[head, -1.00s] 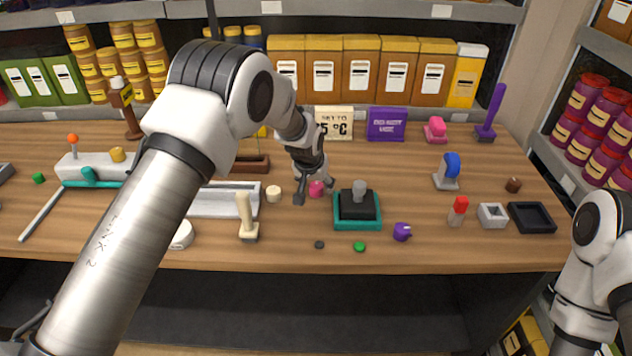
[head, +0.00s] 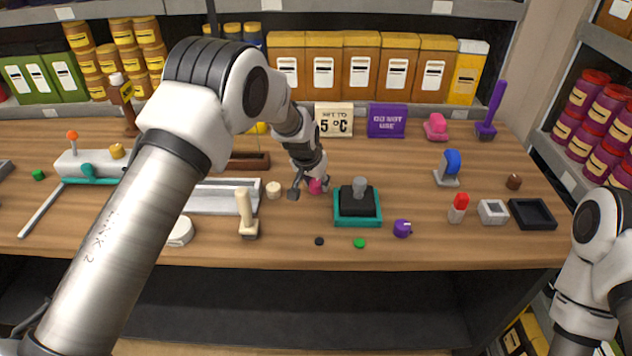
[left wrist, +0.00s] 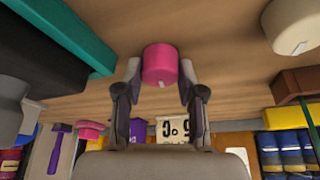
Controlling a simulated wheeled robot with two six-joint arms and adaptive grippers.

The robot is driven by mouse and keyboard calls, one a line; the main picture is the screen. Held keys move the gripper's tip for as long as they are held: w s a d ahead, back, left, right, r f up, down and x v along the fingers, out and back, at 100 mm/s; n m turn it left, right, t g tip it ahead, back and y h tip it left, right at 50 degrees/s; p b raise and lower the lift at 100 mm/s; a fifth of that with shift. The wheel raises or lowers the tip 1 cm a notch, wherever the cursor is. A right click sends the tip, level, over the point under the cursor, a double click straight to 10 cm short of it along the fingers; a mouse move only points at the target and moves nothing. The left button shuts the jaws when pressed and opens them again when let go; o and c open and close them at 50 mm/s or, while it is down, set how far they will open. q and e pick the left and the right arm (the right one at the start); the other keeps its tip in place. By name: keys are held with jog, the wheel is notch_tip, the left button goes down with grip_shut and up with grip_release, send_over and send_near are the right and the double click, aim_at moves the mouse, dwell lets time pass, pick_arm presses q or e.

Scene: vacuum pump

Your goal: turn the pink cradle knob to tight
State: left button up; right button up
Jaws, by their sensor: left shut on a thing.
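The pink knob (head: 316,187) is a short round cylinder standing on the wooden table, left of the teal-based black block. My left gripper (head: 307,189) is down at it. In the left wrist view the pink knob (left wrist: 160,63) sits between the two fingertips of my left gripper (left wrist: 160,78), which are shut on its sides. A small pale mark shows on the knob's near edge. I see no readable "tight" label by it. My right arm shows at the right edge, but its gripper is out of view.
A cream knob (head: 273,190) stands just left of the pink one. The black block on its teal base (head: 357,222) is close on the right. A cream-handled tool (head: 246,220) and grey tray (head: 225,209) are at the left. Signs (head: 334,120) stand behind.

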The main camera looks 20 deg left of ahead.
pick_arm(q)
jog(key=shift+f+m+h+b, duration=0.2)
jog(key=shift+m+h+b, duration=0.1)
jog(key=shift+m+b, duration=0.3)
jog(key=m+b, duration=0.2)
jog(key=m+h+b, duration=0.1)
jog(key=m+b, duration=0.1)
jog(key=b, duration=0.1)
jog(key=shift+a+f+m+g+h, duration=0.1)
jog(key=shift+m+g+h, duration=0.2)
jog(key=shift+g, duration=0.1)
jog(key=shift+m+g+b, duration=0.3)
jog(key=shift+m+b, duration=0.4)
jog(key=shift+m, duration=0.2)
jog(key=shift+m+h+b, duration=0.35)
jog(key=shift+m+h, duration=0.15)
jog(key=shift+m, duration=0.4)
jog(key=shift+w+r+m+g, duration=0.1)
jog(key=shift+r+m+g, duration=0.15)
jog(key=shift+m+g, duration=0.5)
jog(key=m, duration=0.2)
jog(key=m+g, duration=0.1)
jog(key=m, duration=0.2)
jog(key=shift+g+h+p, duration=0.25)
jog(key=shift+h+p, duration=0.05)
jog(key=shift+p, duration=0.05)
jog(key=o, duration=1.1)
jog(key=shift+o, duration=0.2)
jog(key=shift+r, duration=0.1)
